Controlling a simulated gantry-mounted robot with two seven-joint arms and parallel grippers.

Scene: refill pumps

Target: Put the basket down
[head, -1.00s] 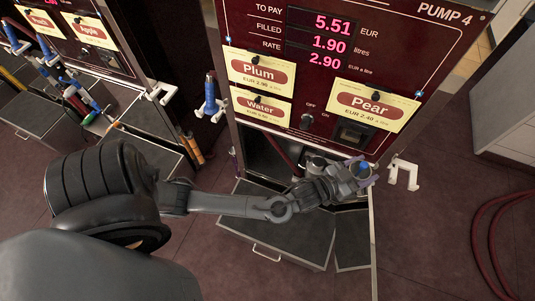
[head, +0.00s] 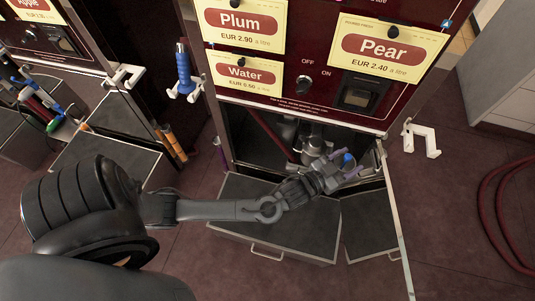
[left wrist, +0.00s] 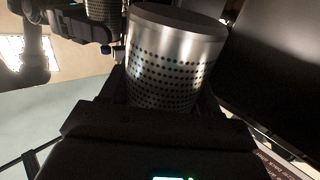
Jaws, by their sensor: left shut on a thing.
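The basket (left wrist: 172,65) is a shiny metal cylinder with rows of small holes, seen in the left wrist view. My left gripper (head: 346,170) is shut on it, with the fingers on either side of its lower part in that view. In the head view this gripper is in front of the open lower bay of pump 4, above the grey drawer units. The basket cannot be made out clearly there.
Metal fittings (head: 312,148) sit in the bay behind my left gripper. A grey drawer unit (head: 275,222) stands below, with an open door (head: 398,215) on the right. A white hook (head: 421,139) sticks out at the pump's right edge. A red hose (head: 490,205) lies on the floor.

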